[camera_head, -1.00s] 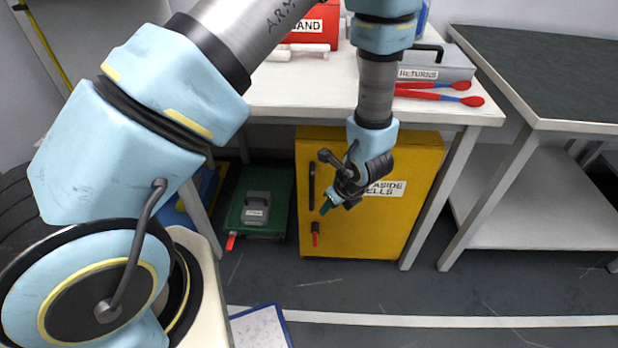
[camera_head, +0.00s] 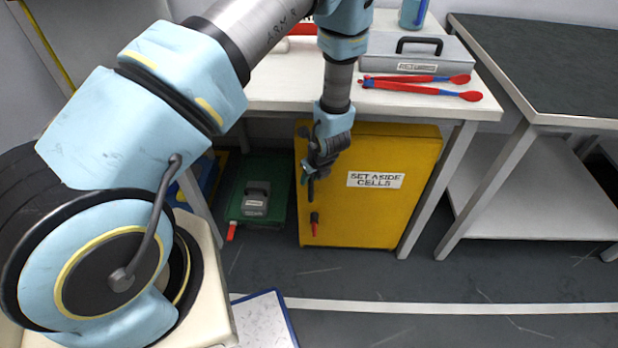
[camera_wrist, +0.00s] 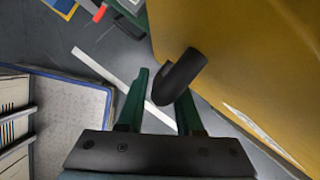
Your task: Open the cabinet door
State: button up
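The yellow cabinet (camera_head: 375,215) stands under the white bench, its front labelled "SET ASIDE CELLS". Its door looks shut. A black upright bar handle (camera_head: 311,190) is at the door's left side, its upper part hidden by my gripper (camera_head: 307,174). In the wrist view the dark handle (camera_wrist: 180,76) lies between the green fingertips of my gripper (camera_wrist: 164,95). The fingers are apart, with a gap showing beside the handle on the left. I cannot tell whether the right finger touches it. The yellow door (camera_wrist: 235,60) fills the right of that view.
A red-tipped latch or key (camera_head: 314,226) sits below the handle. Bench legs flank the cabinet. A blue-edged board (camera_head: 262,320) lies in front. The floor before the door is mostly clear.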

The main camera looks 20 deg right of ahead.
jog(key=shift+x, duration=1.05)
grip_shut()
dwell(0.7)
